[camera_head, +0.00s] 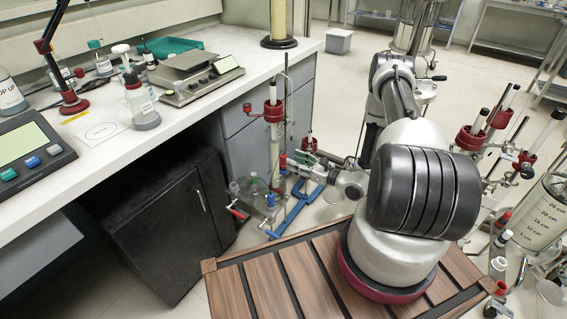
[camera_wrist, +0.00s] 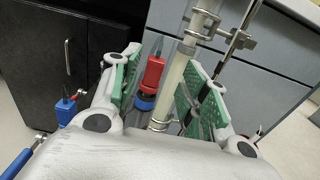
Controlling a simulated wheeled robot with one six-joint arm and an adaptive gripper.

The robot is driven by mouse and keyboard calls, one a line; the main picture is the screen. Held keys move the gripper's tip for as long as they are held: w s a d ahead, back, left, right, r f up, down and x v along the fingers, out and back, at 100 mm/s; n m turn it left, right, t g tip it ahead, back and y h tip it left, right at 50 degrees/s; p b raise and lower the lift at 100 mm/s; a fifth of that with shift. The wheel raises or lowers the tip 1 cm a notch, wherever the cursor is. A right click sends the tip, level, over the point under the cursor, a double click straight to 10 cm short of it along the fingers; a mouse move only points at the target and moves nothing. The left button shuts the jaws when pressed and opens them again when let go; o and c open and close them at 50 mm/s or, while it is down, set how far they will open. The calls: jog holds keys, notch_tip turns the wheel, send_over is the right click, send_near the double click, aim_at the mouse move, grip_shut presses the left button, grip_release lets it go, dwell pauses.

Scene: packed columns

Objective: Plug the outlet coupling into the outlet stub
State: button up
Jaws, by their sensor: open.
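In the head view my gripper (camera_head: 312,165) is beside the column (camera_head: 274,145), low down. I cannot make out the outlet stub for certain.
A blue stand foot (camera_head: 290,212) and small glass vessels (camera_head: 252,187) stand close below. A blue fitting (camera_wrist: 66,106) is left of my gripper. The black cabinet (camera_head: 160,225) and white bench (camera_head: 160,120) are to the left. Other columns (camera_head: 472,137) stand at the right.

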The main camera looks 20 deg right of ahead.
aim_at(286, 158)
jog(key=x, duration=0.4)
jog(key=shift+a, duration=0.25)
grip_shut()
